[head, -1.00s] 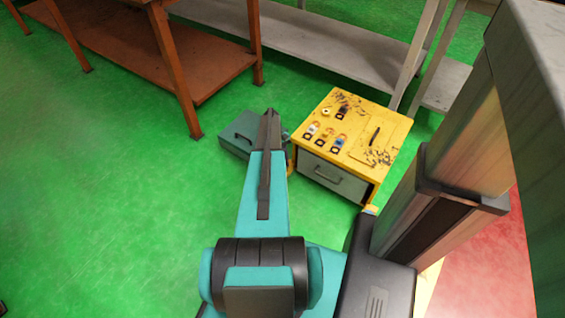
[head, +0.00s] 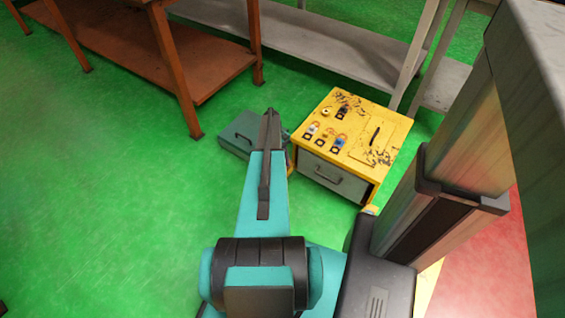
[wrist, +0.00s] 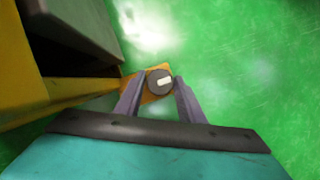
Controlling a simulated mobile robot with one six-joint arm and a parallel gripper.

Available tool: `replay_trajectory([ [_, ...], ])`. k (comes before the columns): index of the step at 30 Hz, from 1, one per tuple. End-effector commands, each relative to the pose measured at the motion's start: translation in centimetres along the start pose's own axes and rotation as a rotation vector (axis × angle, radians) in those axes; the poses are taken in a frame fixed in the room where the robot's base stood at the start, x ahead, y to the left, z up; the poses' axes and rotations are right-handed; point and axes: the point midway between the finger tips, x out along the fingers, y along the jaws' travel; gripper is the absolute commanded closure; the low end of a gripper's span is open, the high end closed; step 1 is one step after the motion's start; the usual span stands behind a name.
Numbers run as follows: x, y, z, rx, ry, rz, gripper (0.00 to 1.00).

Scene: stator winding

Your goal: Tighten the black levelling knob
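The black levelling knob (wrist: 154,86) is in the middle of the wrist view. It is a round dark cap with a white bar across its top, and it sits on a small orange-yellow bracket (wrist: 131,81). The two fingers of my gripper (wrist: 160,82) stand on either side of the knob, with no clear gap between fingertips and knob. The bracket juts out beside the lower edge of the yellow cabinet (wrist: 70,95).
The yellow cabinet (head: 376,113) with a grey drawer front (head: 333,180) stands right of my arm. An orange-brown bench (head: 195,75) and a grey shelf (head: 325,42) are behind. The green floor (head: 100,190) to the left is clear.

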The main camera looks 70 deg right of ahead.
Motion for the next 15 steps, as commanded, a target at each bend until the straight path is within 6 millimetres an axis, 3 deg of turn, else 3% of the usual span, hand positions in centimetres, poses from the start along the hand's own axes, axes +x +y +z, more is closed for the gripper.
replay_trajectory([
  [1, -0.38, 0.57, -0.05, 0.003, 0.005, 0.010, 0.58],
  [3, -0.32, 0.49, -0.04, 0.002, 0.003, 0.009, 0.48],
  [15, -0.37, 0.16, -0.01, 0.000, 0.001, 0.004, 0.48],
])
